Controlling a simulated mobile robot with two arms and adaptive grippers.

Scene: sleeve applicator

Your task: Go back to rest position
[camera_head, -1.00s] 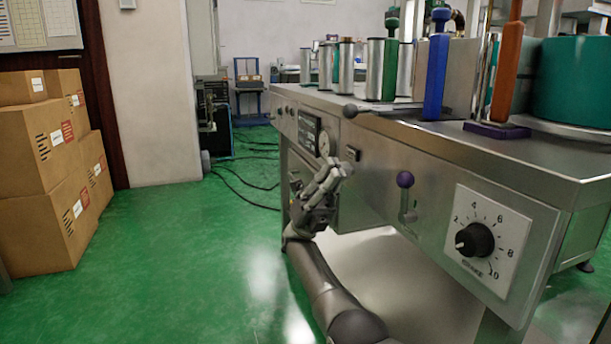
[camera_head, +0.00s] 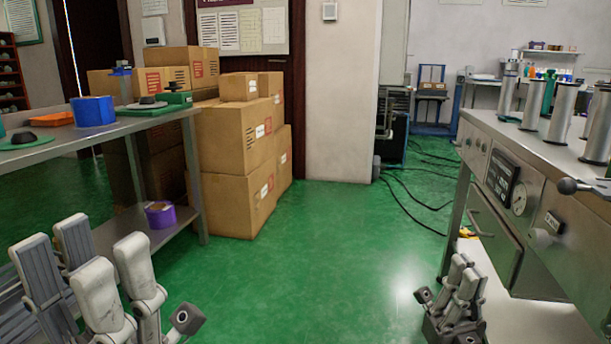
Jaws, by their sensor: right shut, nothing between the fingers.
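My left gripper (camera_head: 84,245) is large in the lower left corner of the head view. Its grey fingers point up and stand apart with a gap between them, and nothing shows in the gap. It is in front of the left table. My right gripper (camera_head: 462,275) is at the bottom right, in front of the steel machine (camera_head: 509,154). Its fingers point up, are shut together and hold nothing. It appears apart from the machine's front panel.
A steel table (camera_head: 163,119) with a blue roll (camera_head: 93,111) stands at left; a purple container (camera_head: 160,214) is on its lower shelf. Cardboard boxes (camera_head: 232,195) are stacked behind. Open green floor (camera_head: 300,265) lies between table and machine. Black cables (camera_head: 425,203) cross the floor farther back.

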